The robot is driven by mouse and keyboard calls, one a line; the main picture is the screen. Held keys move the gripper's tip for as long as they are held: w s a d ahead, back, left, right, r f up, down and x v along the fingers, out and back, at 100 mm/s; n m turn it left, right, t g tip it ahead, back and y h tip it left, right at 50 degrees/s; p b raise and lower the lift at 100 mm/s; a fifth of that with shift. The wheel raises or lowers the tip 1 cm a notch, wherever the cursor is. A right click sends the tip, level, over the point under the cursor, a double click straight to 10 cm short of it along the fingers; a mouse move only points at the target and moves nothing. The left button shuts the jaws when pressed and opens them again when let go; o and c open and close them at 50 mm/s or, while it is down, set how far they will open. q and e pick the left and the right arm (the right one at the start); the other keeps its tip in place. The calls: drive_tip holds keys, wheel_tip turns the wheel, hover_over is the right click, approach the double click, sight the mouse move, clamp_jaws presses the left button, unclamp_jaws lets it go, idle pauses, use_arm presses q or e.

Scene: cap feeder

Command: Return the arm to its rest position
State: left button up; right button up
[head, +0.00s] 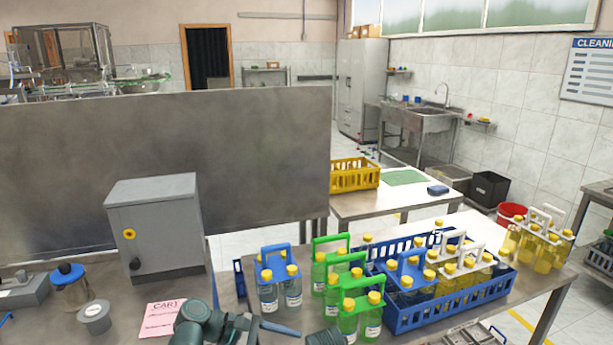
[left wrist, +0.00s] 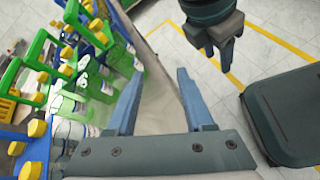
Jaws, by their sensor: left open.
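My left arm (head: 205,325) comes in at the bottom of the head view, above the near edge of the table. One blue finger of its gripper (head: 280,328) shows there, near the green-carrier bottles. In the left wrist view my left gripper (left wrist: 160,105) has its two blue fingers spread apart with nothing between them. Green carriers with bottles (left wrist: 95,65) lie to the left of the fingers, and a blue carrier (left wrist: 35,150) stands lower left.
A blue crate (head: 400,320) with bottles stands on the table, beside green carriers (head: 350,283) and a blue carrier (head: 277,265). A grey box (head: 155,228), a pink card (head: 162,318) and a blue-lidded jar (head: 72,290) are at left. Open floor (left wrist: 285,45) lies beyond the table edge.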

use_arm(q)
drive_tip(key=s+a+f+m+g+y+p, duration=0.1)
drive_tip(key=s+f+m+y+p, duration=0.1)
drive_tip(key=m+y, duration=0.5)
drive_tip(key=s+a+f+m+y+p, duration=0.1)
drive_tip(key=s+m+y+p, duration=0.4)
drive_tip(key=m, duration=0.6)
drive_tip(key=shift+s+f+g+y, duration=0.4)
drive_tip(key=shift+s+f+y, duration=0.15)
drive_tip(key=shift+s+y, duration=0.4)
use_arm(e)
wheel_tip(320, 180, up, 8)
